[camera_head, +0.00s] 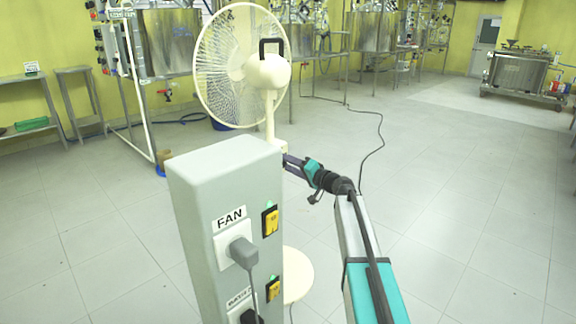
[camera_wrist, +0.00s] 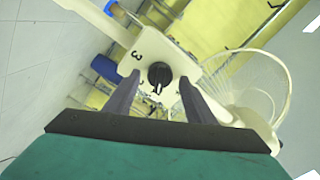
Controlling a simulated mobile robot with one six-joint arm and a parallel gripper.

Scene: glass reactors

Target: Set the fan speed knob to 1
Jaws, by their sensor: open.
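The fan speed knob (camera_wrist: 160,75) is a black round dial on a cream control box (camera_wrist: 181,58) on the fan's stand. It shows in the wrist view, upper middle, with a digit 3 beside it. My gripper (camera_wrist: 153,88) is open, its two purple fingers on either side of the knob and apart from it. The cream fan (camera_head: 268,72) stands behind the grey socket post in the head view; there my gripper (camera_head: 290,163) reaches towards its stand, and the fingertips and knob are hidden by the post.
A grey post (camera_head: 190,215) labelled FAN, with a plug (camera_head: 243,252) and yellow switches (camera_head: 270,222), stands close to the left of my arm. The fan's round base (camera_head: 298,275) is on the floor. Steel reactors (camera_head: 172,42) stand at the back. Floor to the right is clear.

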